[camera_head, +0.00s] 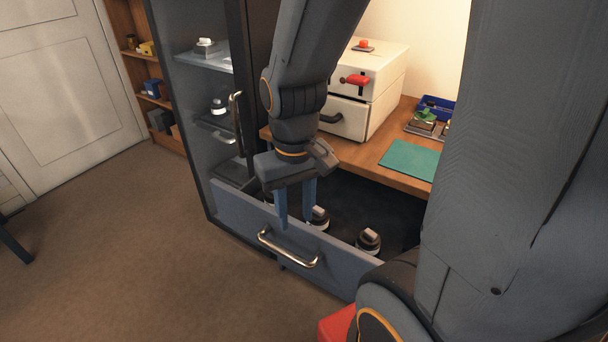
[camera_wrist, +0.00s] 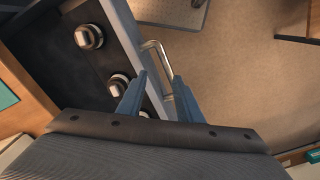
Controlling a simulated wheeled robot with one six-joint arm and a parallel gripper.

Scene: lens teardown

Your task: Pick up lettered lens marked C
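Dark round lenses with pale raised tops lie in an open drawer. One lens (camera_head: 368,241) is at the right, another (camera_head: 319,220) stands just right of my gripper, and a third (camera_head: 268,199) is partly hidden behind it. The wrist view shows one lens (camera_wrist: 89,37) at upper left, one (camera_wrist: 118,84) beside the left finger, and a sliver of a third. No letter is legible, so I cannot tell which is C. My gripper (camera_head: 295,224) points down over the drawer's front edge, fingers apart and empty; it also shows in the wrist view (camera_wrist: 160,77).
The drawer front (camera_head: 235,215) has a metal handle (camera_head: 288,250). A glass-sided cabinet at left holds a lens-like item (camera_head: 218,106) on a shelf. A wooden counter above the drawer carries a white box (camera_head: 385,80) and a green mat (camera_head: 410,160).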

